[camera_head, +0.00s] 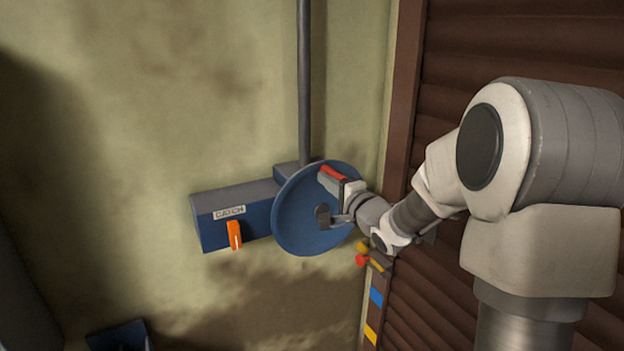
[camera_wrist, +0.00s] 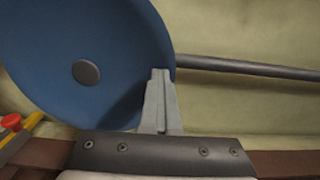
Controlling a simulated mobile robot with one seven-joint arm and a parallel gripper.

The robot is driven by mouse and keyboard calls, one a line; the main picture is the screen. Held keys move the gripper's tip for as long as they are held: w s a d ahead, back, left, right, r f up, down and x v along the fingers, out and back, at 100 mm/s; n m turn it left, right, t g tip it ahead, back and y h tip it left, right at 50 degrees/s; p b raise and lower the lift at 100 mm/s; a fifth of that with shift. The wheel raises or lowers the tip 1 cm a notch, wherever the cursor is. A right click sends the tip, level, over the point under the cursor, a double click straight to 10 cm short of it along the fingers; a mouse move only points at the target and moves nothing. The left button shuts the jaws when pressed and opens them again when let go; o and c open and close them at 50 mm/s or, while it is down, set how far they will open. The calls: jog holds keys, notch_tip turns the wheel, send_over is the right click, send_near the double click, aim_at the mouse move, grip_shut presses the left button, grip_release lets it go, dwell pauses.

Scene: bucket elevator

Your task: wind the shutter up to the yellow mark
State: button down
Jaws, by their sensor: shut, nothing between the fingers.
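The blue wheel (camera_head: 290,225) is on the wall, with a dark hub (camera_head: 322,213) at its middle; it also fills the upper left of the wrist view (camera_wrist: 60,35). My gripper (camera_head: 326,182) is at the wheel's upper right face, its fingers shut and empty (camera_wrist: 161,75). A red piece (camera_head: 332,172) shows along the fingers; I cannot tell whether it belongs to the wheel. I cannot tell whether the fingers touch the wheel. The brown slatted shutter (camera_head: 500,45) is at right. A yellow mark (camera_head: 371,333) and a blue mark (camera_head: 376,297) are on its frame.
A blue box labelled CATCH (camera_head: 210,225) with an orange lever (camera_head: 234,235) is left of the wheel. A grey pipe (camera_head: 304,80) runs up from it. A red knob (camera_head: 361,260) is below my wrist. Bare wall is at left.

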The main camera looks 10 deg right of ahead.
jog(key=d+p, duration=0.1)
jog(key=d, duration=0.1)
jog(key=w+d, duration=0.1)
jog(key=d, duration=0.1)
jog(key=w+d+p, duration=0.1)
jog(key=d, duration=0.1)
jog(key=shift+d+f+p, duration=0.3)
jog(key=shift+d, duration=0.1)
jog(key=w+d+f, duration=0.2)
jog(key=d+f, duration=0.4)
jog(key=f, duration=0.1)
jog(key=a+f+b, duration=0.2)
jog(key=f+b, duration=0.1)
jog(key=f, duration=0.1)
jog(key=s+a+f+b, duration=0.1)
jog(key=a+f+b, duration=0.1)
jog(key=f, duration=0.3)
jog(key=s+a+f+b, duration=0.1)
jog(key=a+f+b, duration=0.1)
jog(key=f+b, duration=0.2)
jog(key=shift+f, duration=0.6)
jog(key=shift+s+a+f+b, duration=0.1)
jog(key=shift+a+f+b, duration=0.1)
jog(key=shift+a, duration=0.2)
jog(key=shift+s+a+f+b, duration=0.1)
jog(key=shift+a+b, duration=0.1)
jog(key=shift+a, duration=0.15)
jog(key=shift+a, duration=0.15)
